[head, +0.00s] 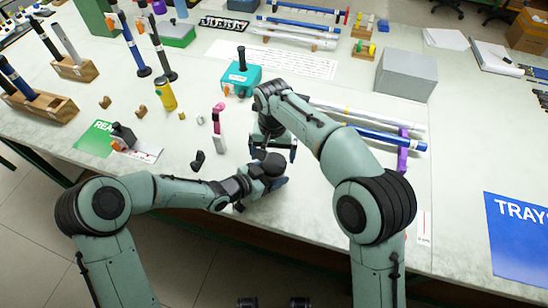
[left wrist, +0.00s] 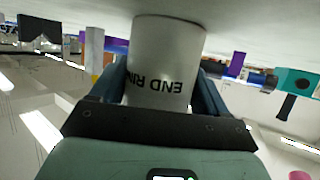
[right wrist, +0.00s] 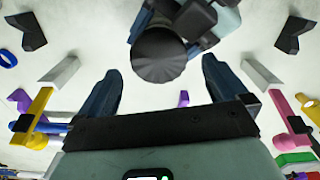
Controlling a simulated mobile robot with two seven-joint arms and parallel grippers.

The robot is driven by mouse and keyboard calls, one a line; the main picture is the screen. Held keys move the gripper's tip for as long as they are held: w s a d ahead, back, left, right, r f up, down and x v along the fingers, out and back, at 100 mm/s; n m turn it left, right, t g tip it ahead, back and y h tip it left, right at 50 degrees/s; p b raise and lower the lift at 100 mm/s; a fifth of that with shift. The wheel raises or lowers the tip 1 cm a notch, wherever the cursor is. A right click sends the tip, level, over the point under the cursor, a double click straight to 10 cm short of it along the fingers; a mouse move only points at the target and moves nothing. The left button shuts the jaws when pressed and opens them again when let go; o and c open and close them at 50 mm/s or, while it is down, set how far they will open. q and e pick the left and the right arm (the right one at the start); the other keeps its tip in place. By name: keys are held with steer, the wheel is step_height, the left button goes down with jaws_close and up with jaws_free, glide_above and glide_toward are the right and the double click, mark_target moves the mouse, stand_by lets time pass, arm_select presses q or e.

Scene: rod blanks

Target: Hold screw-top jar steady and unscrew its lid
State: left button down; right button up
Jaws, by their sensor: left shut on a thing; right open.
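The screw-top jar (left wrist: 168,50) is a white cylinder with dark printed letters, upside down in the left wrist view. My left gripper (left wrist: 165,88) is shut around its sides. The dark ribbed lid (right wrist: 158,54) shows from above in the right wrist view. My right gripper (right wrist: 159,76) is open, its two fingers apart on either side of the lid's near edge, with gaps to it. In the head view my right gripper (head: 274,152) points down above my left gripper (head: 279,184); the arms hide most of the jar there.
A teal box (head: 240,78) and a pink-topped piece (head: 217,125) stand behind and left. A blue rod (head: 385,138) lies in a purple holder (head: 403,150) to the right. A black angled block (head: 198,160) lies to the left. The table front right is mostly bare.

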arm_select(q)
jaws_free()
steer(key=shift+a, duration=0.1)
